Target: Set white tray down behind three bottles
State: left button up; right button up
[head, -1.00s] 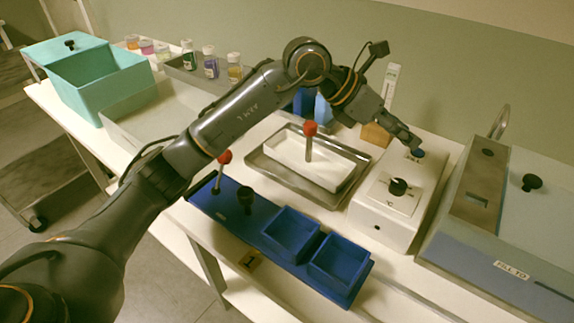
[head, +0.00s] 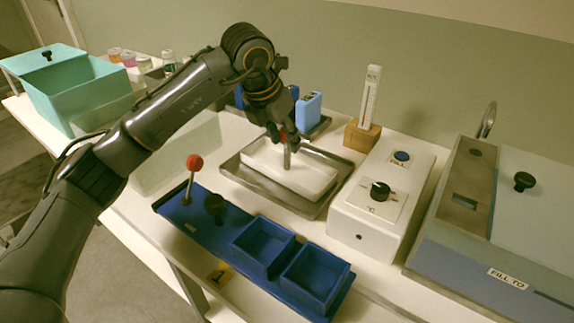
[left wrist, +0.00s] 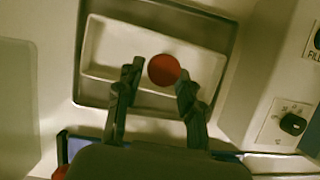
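The white tray (head: 312,179) has an upright post with a red knob. It lies inside a shallow metal tray (head: 262,188) on the bench. In the left wrist view the white tray (left wrist: 112,45) lies below my fingers, with the red knob (left wrist: 164,69) between them. My left gripper (head: 282,136) is over the post, its fingers (left wrist: 157,84) apart on either side of the knob; contact is not clear. My right gripper is out of view.
A blue rack (head: 215,227) with another red-knobbed post stands in front. A white control box (head: 386,205), a thermometer on a wooden block (head: 361,136) and a large bath (head: 480,240) stand at right. A teal box (head: 85,95) is at back left.

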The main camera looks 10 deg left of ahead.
aim_at(285, 149)
pick_arm(q)
jog(key=shift+a+x, duration=0.2)
jog(key=shift+x, duration=2.55)
jog(key=shift+s, duration=0.25)
grip_shut()
